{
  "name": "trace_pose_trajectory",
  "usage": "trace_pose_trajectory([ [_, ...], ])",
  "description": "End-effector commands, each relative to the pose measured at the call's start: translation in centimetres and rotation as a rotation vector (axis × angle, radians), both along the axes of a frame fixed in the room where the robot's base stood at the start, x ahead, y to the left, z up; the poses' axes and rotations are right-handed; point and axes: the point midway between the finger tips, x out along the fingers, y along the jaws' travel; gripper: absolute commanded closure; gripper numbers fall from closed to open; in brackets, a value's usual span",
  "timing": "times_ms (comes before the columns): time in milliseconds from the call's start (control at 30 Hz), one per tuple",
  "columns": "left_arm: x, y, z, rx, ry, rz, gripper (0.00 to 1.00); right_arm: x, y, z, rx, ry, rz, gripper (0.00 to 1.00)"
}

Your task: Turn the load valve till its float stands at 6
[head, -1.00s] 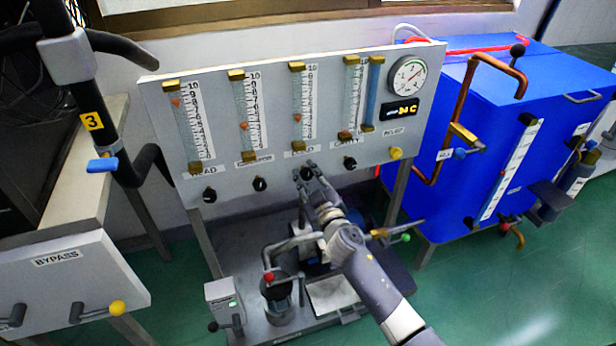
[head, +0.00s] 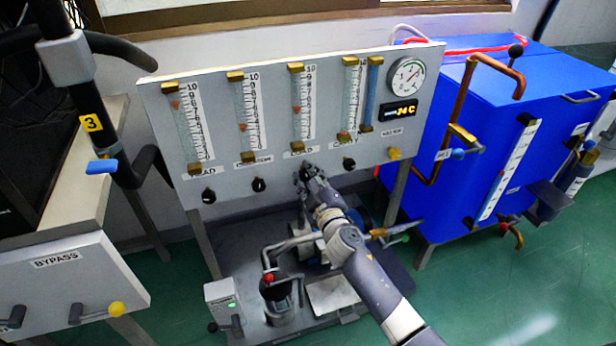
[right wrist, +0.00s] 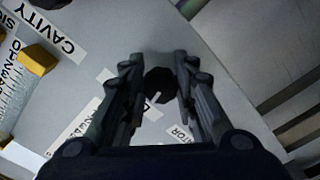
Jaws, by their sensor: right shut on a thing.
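The load flowmeter (head: 297,90) is the third tube on the grey panel (head: 215,160), with a "LOAD" label below it. Its small reddish float (head: 296,110) stands around the middle of the scale; the exact number is too small to read. My right gripper (head: 308,172) reaches up to the panel under this tube, and its fingers are shut on the black load valve knob. In the right wrist view the dark round knob (right wrist: 158,85) with a pale mark lies between the two fingers. In the head view the gripper mostly hides it. My left gripper is not in view.
Black knobs for the head meter (head: 208,196) and its neighbour (head: 259,185) are left of my gripper; the cavity knob (head: 349,164) is close on the right. A red-topped handle (head: 268,278) stands below. A blue tank (head: 480,130) is at right.

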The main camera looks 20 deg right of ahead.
Motion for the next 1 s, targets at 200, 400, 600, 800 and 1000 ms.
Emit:
trace_pose_trajectory([
  [200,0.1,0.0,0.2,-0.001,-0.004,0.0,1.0,0.0,0.1,0.0,0.001,-0.001,0.002,0.64],
  [400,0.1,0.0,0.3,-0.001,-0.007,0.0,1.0,0.0,0.0,0.0,0.001,-0.001,0.001,0.53],
  [600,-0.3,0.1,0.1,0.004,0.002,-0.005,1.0,-0.1,0.0,0.0,0.002,-0.001,0.001,0.53],
  [800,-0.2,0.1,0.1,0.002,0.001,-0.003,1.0,-1.6,0.0,-0.1,0.002,0.0,0.001,0.53],
  [1000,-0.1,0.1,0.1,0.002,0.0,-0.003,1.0,-5.1,-0.1,-0.2,0.002,0.002,0.001,0.53],
])
